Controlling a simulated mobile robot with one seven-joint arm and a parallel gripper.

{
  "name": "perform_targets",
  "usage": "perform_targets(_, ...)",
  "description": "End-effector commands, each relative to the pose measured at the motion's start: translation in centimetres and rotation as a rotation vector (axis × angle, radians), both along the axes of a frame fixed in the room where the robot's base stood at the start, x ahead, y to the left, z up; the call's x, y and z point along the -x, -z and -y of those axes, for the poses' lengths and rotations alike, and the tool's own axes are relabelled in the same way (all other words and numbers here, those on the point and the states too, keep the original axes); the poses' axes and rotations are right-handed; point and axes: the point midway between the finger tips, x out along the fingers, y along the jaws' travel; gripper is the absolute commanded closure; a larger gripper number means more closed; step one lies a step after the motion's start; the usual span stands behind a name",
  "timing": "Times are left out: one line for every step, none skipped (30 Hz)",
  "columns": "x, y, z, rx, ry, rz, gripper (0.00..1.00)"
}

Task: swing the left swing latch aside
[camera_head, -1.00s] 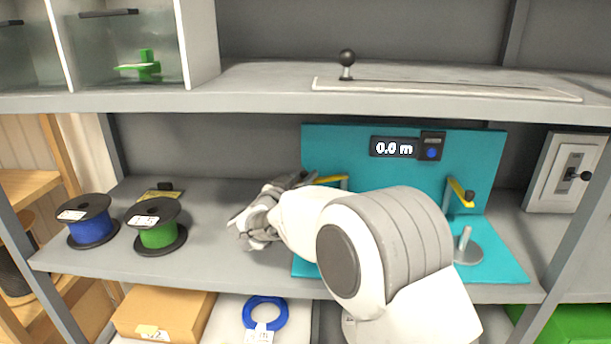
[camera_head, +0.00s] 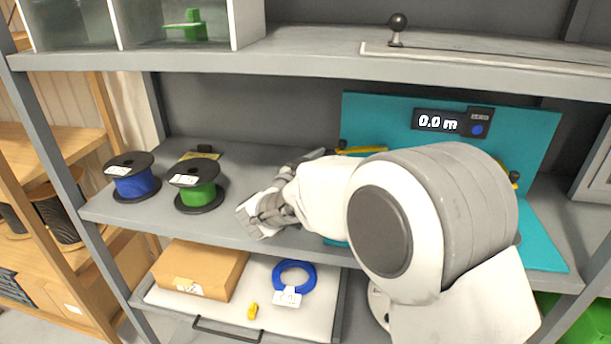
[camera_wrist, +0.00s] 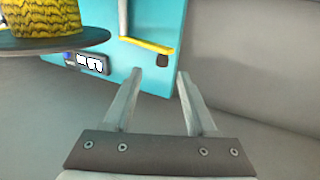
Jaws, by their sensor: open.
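The left swing latch is a yellow bar (camera_head: 364,149) on the teal back panel (camera_head: 385,112), partly hidden behind my arm. In the wrist view the yellow bar (camera_wrist: 147,46) ends in a dark knob (camera_wrist: 163,61). My gripper (camera_wrist: 160,72) is open and empty, with the knob just beyond its fingertips and roughly between them in the picture; I see no contact. In the head view my gripper (camera_head: 316,155) is left of the latch. The right latch (camera_head: 514,177) is mostly hidden by my arm.
A yellow cable reel (camera_wrist: 42,18) stands close at the wrist view's upper left. A blue reel (camera_head: 136,184) and a green reel (camera_head: 199,190) stand left on the shelf (camera_head: 228,222). The display (camera_head: 438,121) reads 0.0 m. The upper shelf (camera_head: 300,57) lies overhead.

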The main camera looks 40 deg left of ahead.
Motion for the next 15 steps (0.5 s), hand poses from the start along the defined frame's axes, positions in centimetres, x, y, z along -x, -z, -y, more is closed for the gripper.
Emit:
perform_targets(1.4,-0.1,0.0,0.002,-0.004,0.0,0.43)
perform_targets(2.1,-0.1,0.0,0.002,-0.004,0.0,0.43)
perform_targets(3.1,-0.1,0.1,0.002,-0.004,0.001,0.43)
perform_targets(3.9,0.0,0.1,0.002,-0.004,0.0,0.43)
perform_targets(4.5,0.0,0.2,0.002,-0.003,0.0,0.43)
perform_targets(5.4,0.0,0.2,0.001,-0.004,0.0,0.43)
perform_targets(6.0,-0.1,0.2,0.001,-0.004,0.001,0.43)
perform_targets(6.6,-0.1,0.3,0.001,-0.003,0.001,0.43)
perform_targets(7.3,0.0,0.4,0.001,-0.002,0.0,0.43)
perform_targets(7.7,0.0,0.4,0.002,-0.002,0.001,0.43)
perform_targets(8.2,0.0,0.4,0.002,-0.002,0.001,0.43)
perform_targets(8.7,0.0,0.4,0.001,-0.003,0.0,0.43)
perform_targets(9.0,0.0,0.4,0.001,-0.002,0.0,0.43)
perform_targets(9.2,0.0,0.5,0.001,-0.001,0.0,0.43)
perform_targets(9.5,0.0,0.5,0.001,0.0,0.001,0.43)
